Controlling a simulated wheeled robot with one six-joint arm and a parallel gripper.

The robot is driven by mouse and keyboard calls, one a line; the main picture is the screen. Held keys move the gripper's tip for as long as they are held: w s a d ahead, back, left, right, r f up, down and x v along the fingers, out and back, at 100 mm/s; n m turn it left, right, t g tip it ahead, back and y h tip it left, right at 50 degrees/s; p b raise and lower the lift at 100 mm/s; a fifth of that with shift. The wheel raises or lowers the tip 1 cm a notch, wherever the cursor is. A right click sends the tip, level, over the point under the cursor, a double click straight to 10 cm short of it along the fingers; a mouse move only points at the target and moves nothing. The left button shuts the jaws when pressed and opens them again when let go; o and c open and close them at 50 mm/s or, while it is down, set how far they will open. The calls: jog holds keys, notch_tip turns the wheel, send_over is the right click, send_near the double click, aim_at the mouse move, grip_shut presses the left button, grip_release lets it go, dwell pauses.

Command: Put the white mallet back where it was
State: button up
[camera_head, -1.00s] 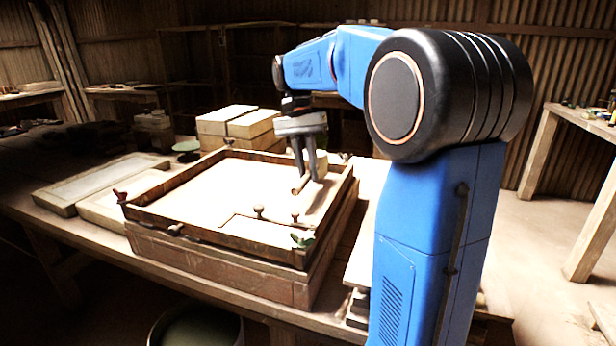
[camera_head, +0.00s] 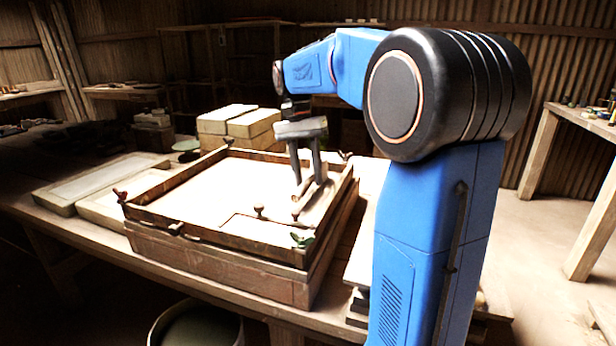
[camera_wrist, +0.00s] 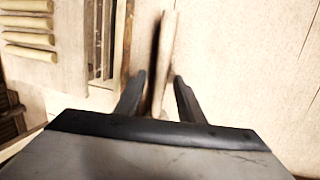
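The white mallet, as far as I can tell, is the pale, slim rod (camera_head: 301,193) over the right part of the wood-framed press bed (camera_head: 190,234). In the wrist view the pale rod (camera_wrist: 167,52) runs upward from between my fingers, with a dark shadow along its left side. In the wrist view my gripper (camera_wrist: 159,80) shows gaps beside the rod. I cannot tell whether the rod rests fully on the bed.
Pale blocks (camera_head: 240,122) sit behind the bed, and flat framed slabs (camera_head: 95,182) lie left. The wrist view shows several pale bars (camera_wrist: 28,38) at upper left. The bed's middle is bare.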

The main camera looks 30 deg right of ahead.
jog(key=v, duration=1.1)
jog(key=shift+r, duration=0.35)
